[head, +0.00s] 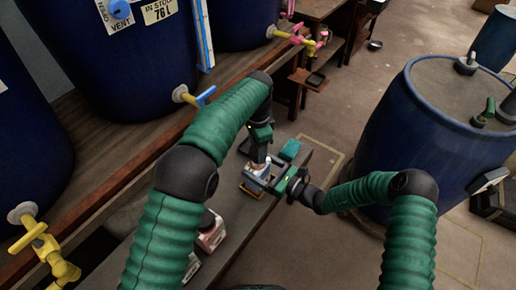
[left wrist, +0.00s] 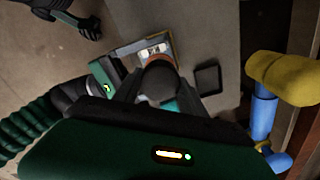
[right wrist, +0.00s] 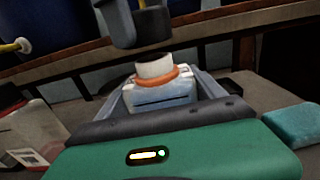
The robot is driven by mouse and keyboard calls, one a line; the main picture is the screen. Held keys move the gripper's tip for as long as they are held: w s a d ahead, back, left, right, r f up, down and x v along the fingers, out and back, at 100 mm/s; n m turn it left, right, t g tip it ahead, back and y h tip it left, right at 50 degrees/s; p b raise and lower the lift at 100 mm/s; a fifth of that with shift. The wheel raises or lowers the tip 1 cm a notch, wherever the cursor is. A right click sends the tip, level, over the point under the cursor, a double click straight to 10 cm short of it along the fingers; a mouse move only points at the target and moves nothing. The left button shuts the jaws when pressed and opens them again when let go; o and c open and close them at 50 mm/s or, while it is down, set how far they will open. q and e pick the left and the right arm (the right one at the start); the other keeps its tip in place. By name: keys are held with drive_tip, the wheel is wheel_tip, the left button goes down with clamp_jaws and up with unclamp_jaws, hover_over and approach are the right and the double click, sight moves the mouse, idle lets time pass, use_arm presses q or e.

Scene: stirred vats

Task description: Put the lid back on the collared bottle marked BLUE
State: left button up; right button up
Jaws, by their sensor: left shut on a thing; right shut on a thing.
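The collared bottle (right wrist: 160,98) has a pale body, an orange collar (right wrist: 157,80) and a white neck, and stands upright on the low bench. It also shows in the head view (head: 258,171); I cannot read a BLUE mark. My right gripper (head: 284,181) is shut on the bottle's body from the side. My left gripper (head: 260,160) points down over the bottle and is shut on a dark round lid (right wrist: 153,24). The lid also shows in the left wrist view (left wrist: 160,80).
A teal sponge (head: 290,149) lies on the bench (head: 235,215) beside the bottle, near a flat black square (left wrist: 208,79). A red and white container (head: 210,232) stands on the nearer bench. Blue vats with taps line the left; a blue barrel (head: 410,130) stands right.

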use_arm(q)
drive_tip(key=shift+f, duration=0.85)
drive_tip(key=shift+f, duration=0.65)
drive_tip(key=o, duration=1.5)
wheel_tip(320, 180, up, 12)
drive_tip(key=shift+f, duration=0.1)
